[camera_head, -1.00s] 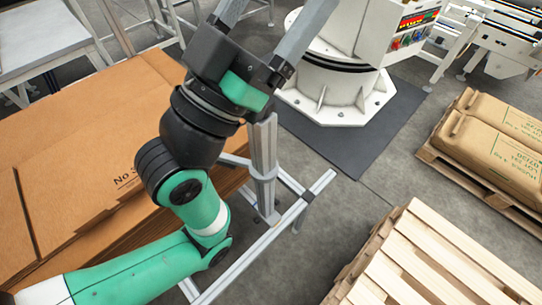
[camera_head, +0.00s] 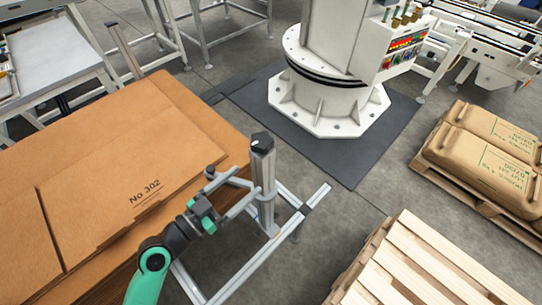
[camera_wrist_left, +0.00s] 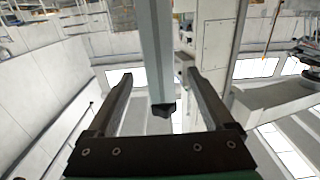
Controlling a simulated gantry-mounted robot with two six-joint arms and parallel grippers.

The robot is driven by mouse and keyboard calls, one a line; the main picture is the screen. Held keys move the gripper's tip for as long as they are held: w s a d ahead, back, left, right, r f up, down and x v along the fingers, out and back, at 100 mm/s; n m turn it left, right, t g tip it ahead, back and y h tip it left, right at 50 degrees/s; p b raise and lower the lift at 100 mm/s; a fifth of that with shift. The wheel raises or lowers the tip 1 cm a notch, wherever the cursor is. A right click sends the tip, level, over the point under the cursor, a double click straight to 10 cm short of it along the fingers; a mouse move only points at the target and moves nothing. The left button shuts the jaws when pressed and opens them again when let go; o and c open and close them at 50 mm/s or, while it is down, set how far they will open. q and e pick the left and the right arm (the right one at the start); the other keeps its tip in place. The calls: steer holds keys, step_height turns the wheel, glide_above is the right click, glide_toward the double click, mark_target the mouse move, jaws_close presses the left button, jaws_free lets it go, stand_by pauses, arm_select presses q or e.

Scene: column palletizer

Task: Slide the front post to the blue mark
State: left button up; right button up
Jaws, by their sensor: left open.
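The front post (camera_head: 263,200) is an upright grey metal post with a black knob on top, standing on a metal rail frame (camera_head: 240,267) at the right corner of the cardboard stack. I see no blue mark in these views. My right gripper is not in view.
Flat brown cardboard (camera_head: 110,165) fills the left, close beside the post. A wooden pallet (camera_head: 425,275) stands at the front right, and sacks on another pallet (camera_head: 485,155) at the right. A white machine base (camera_head: 330,95) stands behind on a dark mat. Another grey post (camera_head: 122,48) rises behind the cardboard.

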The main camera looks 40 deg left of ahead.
mark_target(271, 159)
arm_select(q)
steer(key=w, duration=1)
steer(key=shift+w+d+p, duration=0.1)
steer(key=shift+w+p, duration=0.15)
steer(key=shift+p, duration=0.15)
jaws_close()
